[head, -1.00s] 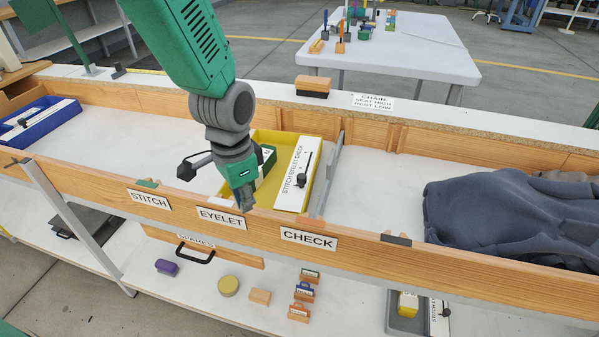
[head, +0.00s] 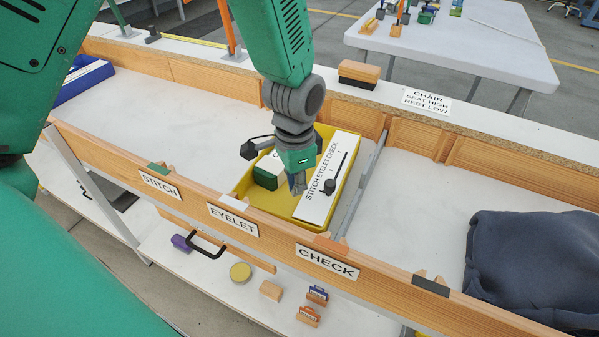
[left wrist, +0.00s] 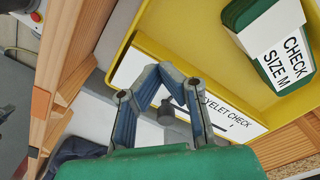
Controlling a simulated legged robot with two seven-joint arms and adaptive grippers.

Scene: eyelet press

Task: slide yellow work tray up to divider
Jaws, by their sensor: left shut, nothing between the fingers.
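The yellow work tray (head: 241,188) lies on the white bench surface, with its right side close to the grey divider (head: 363,185); a narrow strip of surface shows between them. In the tray are a green block with a white label (head: 268,171) and a white STITCH EYELET CHECK board (head: 325,180) with a dark knob. My left gripper (head: 298,188) is shut and empty, over the tray just left of the board. The left wrist view shows its fingertips (left wrist: 172,82) in front of the board, with the tray (left wrist: 200,32) around; contact cannot be told. My right gripper is not in view.
A wooden front rail (head: 195,205) with STITCH, EYELET and CHECK labels runs before the tray. Dark cloth (head: 525,250) lies right of the divider. A blue bin (head: 82,78) stands at far left. The bench between bin and tray is clear.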

